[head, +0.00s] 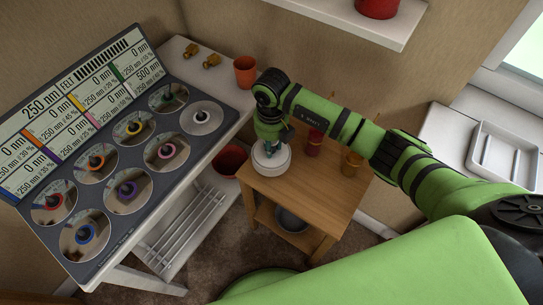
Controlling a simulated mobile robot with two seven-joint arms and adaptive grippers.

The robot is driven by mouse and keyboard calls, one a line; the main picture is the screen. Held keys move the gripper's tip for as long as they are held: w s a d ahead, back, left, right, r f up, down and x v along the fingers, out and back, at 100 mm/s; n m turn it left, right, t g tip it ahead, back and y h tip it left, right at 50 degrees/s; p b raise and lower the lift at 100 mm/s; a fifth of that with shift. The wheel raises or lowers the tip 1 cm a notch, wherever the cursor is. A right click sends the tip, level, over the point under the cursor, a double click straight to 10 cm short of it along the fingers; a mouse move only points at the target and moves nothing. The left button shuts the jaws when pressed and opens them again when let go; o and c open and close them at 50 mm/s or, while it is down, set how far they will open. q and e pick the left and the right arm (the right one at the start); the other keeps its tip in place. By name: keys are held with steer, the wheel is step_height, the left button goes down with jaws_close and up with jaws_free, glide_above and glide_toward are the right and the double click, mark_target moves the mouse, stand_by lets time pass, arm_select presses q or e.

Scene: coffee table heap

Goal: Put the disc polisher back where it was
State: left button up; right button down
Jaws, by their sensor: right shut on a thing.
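A white, round, low thing that looks like the disc polisher (273,163) is at the left back corner of the small wooden table (310,193). My right gripper (269,147) points down over it and is shut on its top. The gripper hides part of its top. I cannot tell whether the polisher rests on the tabletop or is just above it. My left gripper is not in view.
A red cup (314,142) and an orange-brown cup (351,162) stand at the table's back. A metal bowl (291,220) sits on its lower shelf. A large panel (125,150) leans over the white desk at left, with an orange cup (245,72) behind. A white tray (503,157) lies right.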

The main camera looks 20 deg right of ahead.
step_height(320, 180, down, 4)
steer(key=b, duration=0.3)
steer(key=shift+r, duration=0.15)
steer(key=shift+f+b, duration=0.45)
steer(key=shift+f, duration=0.2)
steer(key=c, duration=0.8)
jaws_free()
steer(key=shift+s, duration=0.1)
steer(key=shift+r, duration=0.1)
step_height(320, 180, up, 13)
steer(key=shift+p, duration=0.5)
